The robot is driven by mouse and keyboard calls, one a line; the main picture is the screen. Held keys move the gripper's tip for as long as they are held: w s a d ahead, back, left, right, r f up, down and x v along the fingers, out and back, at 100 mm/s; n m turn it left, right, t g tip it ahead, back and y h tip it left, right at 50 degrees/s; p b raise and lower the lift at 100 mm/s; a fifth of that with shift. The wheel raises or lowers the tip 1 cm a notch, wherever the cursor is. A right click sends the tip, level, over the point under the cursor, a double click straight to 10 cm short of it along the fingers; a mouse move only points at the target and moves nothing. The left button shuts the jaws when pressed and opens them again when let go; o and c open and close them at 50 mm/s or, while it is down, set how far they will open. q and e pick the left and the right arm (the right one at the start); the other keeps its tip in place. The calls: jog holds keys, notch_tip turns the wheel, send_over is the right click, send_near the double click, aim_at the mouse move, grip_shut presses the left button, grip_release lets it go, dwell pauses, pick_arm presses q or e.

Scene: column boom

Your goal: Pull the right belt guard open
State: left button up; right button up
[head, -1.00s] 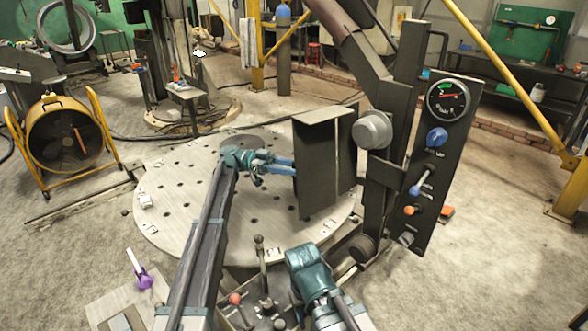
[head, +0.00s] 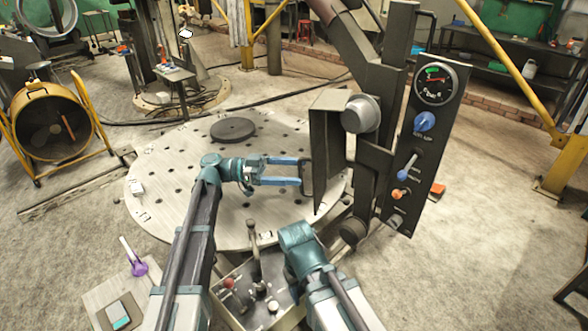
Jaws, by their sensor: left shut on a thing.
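The belt guard (head: 325,150) is a dark upright metal box with a paler top edge. It stands at the left of the dark column, beside a round grey hub (head: 361,115). A dark loop handle (head: 307,187) shows at its left side. My left gripper (head: 299,171) has its blue fingers at this handle, shut on it; the fingertips partly overlap the handle. My right arm shows at the bottom centre, but its gripper does not show. I cannot tell a separate second guard from this angle.
A control panel (head: 422,150) with a gauge and knobs stands right of the guard. A round perforated plate (head: 165,205) lies below, with a lever box (head: 262,290) in front. A yellow fan (head: 48,130) stands at left.

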pick_arm(q)
jog(key=shift+s+a+r, duration=0.15)
jog(key=shift+s+a, duration=0.2)
jog(key=shift+s, duration=0.25)
jog(key=shift+w+a, duration=0.35)
jog(key=shift+w, duration=0.05)
jog(key=shift+w+a, duration=0.1)
jog(key=shift+a, duration=0.25)
jog(key=shift+c, duration=0.9)
jog(key=w+a+f+b, duration=0.1)
jog(key=w+a, duration=0.7)
jog(key=a, duration=0.4)
